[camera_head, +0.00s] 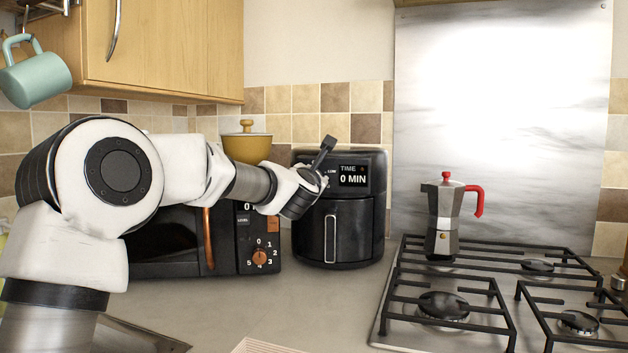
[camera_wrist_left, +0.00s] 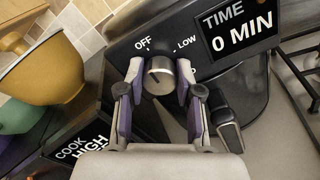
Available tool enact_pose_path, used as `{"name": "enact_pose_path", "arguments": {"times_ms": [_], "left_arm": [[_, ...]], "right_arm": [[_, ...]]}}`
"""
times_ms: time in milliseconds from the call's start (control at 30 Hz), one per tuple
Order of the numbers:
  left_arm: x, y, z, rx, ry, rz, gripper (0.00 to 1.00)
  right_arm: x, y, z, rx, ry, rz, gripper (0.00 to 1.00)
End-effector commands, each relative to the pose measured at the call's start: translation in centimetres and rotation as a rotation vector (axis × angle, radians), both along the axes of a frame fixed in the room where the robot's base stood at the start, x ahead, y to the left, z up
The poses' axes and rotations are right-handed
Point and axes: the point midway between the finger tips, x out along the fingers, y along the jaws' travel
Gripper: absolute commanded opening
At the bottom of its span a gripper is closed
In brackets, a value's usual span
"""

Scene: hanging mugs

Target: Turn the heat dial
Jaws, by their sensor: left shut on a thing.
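The heat dial (camera_wrist_left: 160,76) is a silver-grey knob on the front of a black air fryer (camera_head: 365,222), near "OFF" and "LOW" marks. My left gripper (camera_head: 318,172) is at the upper left of the fryer's front and covers the dial in the head view. In the left wrist view its fingers (camera_wrist_left: 160,70) are shut on the dial, one on each side. The display (camera_head: 353,176) beside it reads "TIME 0 MIN". My right gripper is not in view.
A black microwave (camera_head: 165,245) with an orange-brown dial (camera_head: 259,257) stands left of the fryer, with a yellow pot (camera_head: 247,146) on top. A gas hob (camera_head: 480,300) with a moka pot (camera_head: 443,215) is at right. A mint mug (camera_head: 35,75) hangs upper left.

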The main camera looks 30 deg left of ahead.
Motion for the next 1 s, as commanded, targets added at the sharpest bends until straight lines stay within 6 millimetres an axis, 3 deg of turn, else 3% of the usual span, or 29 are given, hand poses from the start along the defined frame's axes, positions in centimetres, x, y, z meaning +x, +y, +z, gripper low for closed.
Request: {"name": "enact_pose_path", "arguments": {"times_ms": [167,200,233,267,600,1000], "left_arm": [[0.0,0.0,0.4,0.003,-0.006,0.001,0.00],[-0.1,0.0,0.4,0.003,-0.006,0.001,0.45],[0.0,0.0,0.4,0.003,-0.006,0.001,0.56],[0.0,0.0,0.4,0.002,-0.006,0.002,0.60],[-0.4,-0.2,0.2,0.001,-0.003,0.001,0.60],[-6.6,-2.9,0.2,0.002,-0.004,0.001,0.60]], "right_arm": [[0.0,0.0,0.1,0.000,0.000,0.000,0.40],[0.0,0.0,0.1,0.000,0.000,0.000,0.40],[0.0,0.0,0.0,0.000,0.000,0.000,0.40],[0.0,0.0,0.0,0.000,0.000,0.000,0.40],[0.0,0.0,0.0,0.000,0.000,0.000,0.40],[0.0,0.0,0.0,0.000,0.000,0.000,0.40]]}}
